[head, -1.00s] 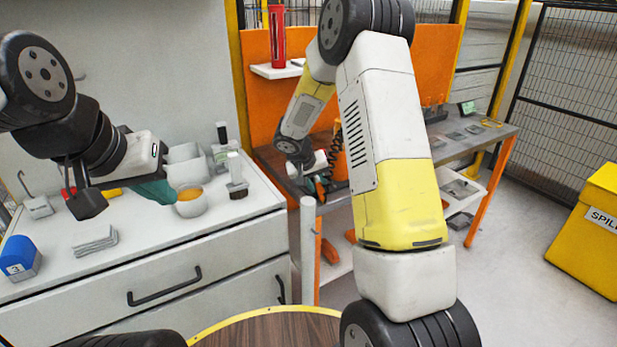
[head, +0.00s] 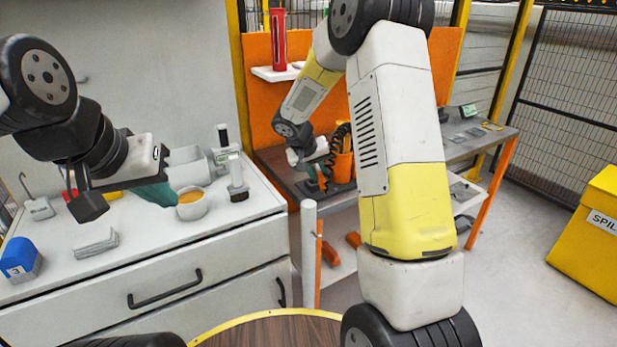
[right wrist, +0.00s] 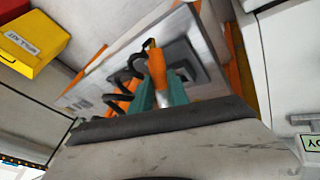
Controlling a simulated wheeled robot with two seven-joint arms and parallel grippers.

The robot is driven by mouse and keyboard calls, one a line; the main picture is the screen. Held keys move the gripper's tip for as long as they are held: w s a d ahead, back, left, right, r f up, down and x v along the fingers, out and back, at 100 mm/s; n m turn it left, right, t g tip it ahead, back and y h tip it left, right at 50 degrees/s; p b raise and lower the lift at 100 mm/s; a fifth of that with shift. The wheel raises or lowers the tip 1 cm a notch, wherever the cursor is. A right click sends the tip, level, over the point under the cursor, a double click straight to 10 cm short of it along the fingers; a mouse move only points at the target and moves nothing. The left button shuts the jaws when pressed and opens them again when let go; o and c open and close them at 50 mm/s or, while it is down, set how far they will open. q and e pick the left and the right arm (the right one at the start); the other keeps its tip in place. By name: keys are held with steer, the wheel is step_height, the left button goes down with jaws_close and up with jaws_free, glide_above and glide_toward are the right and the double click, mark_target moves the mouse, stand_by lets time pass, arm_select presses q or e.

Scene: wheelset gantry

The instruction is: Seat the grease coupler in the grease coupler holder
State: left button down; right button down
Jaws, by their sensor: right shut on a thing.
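In the head view, my right gripper (head: 318,178) is left of the orange holder (head: 343,166) on the bench. My left gripper (head: 156,193) is beside a white cup; its finger gap is hidden.
The white cup (head: 193,204) with orange contents stands on the drawer cabinet (head: 150,255). A grey upright device (head: 236,180) is beside it. The workbench (head: 465,148) has small flat items at its right. A pale post (head: 309,250) stands before the bench.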

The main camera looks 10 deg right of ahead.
mark_target(319, 176)
step_height(319, 176, up, 5)
steer(key=shift+r, duration=0.1)
stand_by(0.3)
step_height(319, 176, down, 10)
steer(key=shift+r, duration=0.2)
steer(key=shift+f, duration=0.1)
stand_by(0.4)
steer(key=shift+f, duration=0.15)
steer(key=c, duration=1.3)
jaws_free()
steer(key=shift+o, duration=0.2)
